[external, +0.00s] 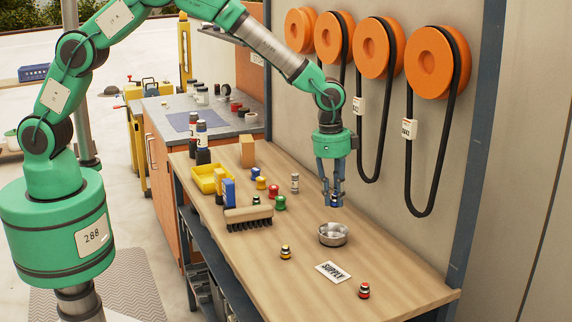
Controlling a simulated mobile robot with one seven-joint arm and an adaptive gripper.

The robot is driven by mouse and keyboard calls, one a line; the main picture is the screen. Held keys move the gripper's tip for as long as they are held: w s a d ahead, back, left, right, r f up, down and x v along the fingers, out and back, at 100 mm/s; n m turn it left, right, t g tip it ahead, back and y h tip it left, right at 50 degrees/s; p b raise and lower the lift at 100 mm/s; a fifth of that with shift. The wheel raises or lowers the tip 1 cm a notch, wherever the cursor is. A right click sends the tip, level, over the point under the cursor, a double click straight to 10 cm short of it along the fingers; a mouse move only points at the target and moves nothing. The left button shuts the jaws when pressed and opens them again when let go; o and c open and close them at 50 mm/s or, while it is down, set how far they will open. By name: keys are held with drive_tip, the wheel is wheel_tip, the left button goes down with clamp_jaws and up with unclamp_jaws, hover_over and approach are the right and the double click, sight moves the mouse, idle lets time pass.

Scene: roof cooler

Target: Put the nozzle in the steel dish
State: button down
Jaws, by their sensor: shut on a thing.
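The steel dish (333,241) is a small round shiny bowl standing on the wooden bench, right of its middle. My gripper (334,202) points straight down just above and behind the dish in the picture. Its fingers are shut on a small dark nozzle (334,200) with a pale band, mostly hidden between the fingertips. The nozzle is apart from the dish. The inside of the dish looks empty.
Small banded fittings stand on the bench (405,276): a yellow-black one (285,252) and a red-black one (364,291), with a SUPPLY card (333,272) between. A brush (248,217), yellow tray (209,180) and coloured caps crowd the left. Orange hose reels (430,62) hang behind.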

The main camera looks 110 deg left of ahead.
sight(333, 226)
drive_tip(key=shift+f+b, duration=2.2)
drive_tip(key=shift+f, duration=2.75)
drive_tip(key=c, duration=1.5)
unclamp_jaws()
drive_tip(key=shift+r+p, duration=1.65)
drive_tip(key=shift+r, duration=1.85)
